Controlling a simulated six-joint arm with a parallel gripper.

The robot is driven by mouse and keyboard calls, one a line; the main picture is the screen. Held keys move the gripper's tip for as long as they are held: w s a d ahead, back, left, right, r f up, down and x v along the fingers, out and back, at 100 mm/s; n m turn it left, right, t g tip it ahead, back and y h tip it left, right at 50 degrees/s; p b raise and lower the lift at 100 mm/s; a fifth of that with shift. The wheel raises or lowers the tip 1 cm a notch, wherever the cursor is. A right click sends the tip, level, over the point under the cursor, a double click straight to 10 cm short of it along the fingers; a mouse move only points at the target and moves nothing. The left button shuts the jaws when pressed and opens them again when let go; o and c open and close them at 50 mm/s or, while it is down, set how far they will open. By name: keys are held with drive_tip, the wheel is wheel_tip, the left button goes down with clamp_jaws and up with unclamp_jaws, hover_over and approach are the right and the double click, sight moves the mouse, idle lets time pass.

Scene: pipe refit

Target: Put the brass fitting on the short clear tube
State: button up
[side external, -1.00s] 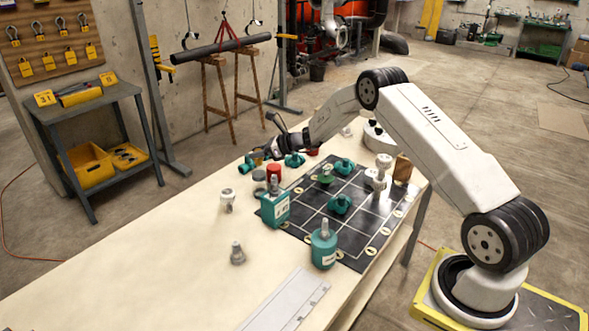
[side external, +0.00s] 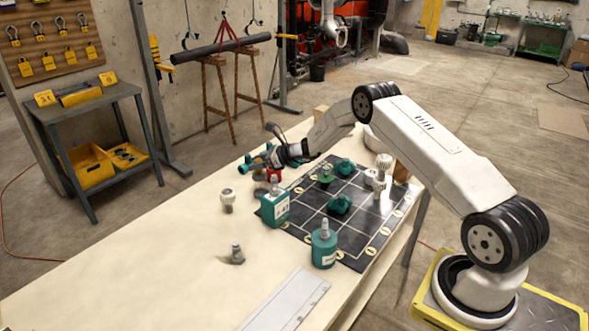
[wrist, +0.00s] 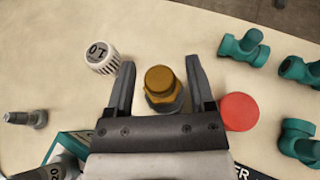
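The brass fitting (wrist: 162,84) shows in the wrist view between the two fingers of my gripper (wrist: 160,80). A gap is clear on its left side, and the right finger is very close to it. The fingers are apart and not closed on it. I cannot pick out the short clear tube in either view.
A red cap (wrist: 239,111) sits close right of the right finger, and a white ribbed cap (wrist: 102,57) left of the left finger. Several teal fittings (wrist: 243,47) lie at right. The bench front-left is mostly clear.

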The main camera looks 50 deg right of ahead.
drive_tip(key=shift+r, duration=0.1)
idle(0.3)
drive_tip(key=shift+s+d+r, duration=0.2)
drive_tip(key=shift+s, duration=0.1)
drive_tip(key=v, duration=1.1)
drive_tip(key=shift+s+r, duration=0.1)
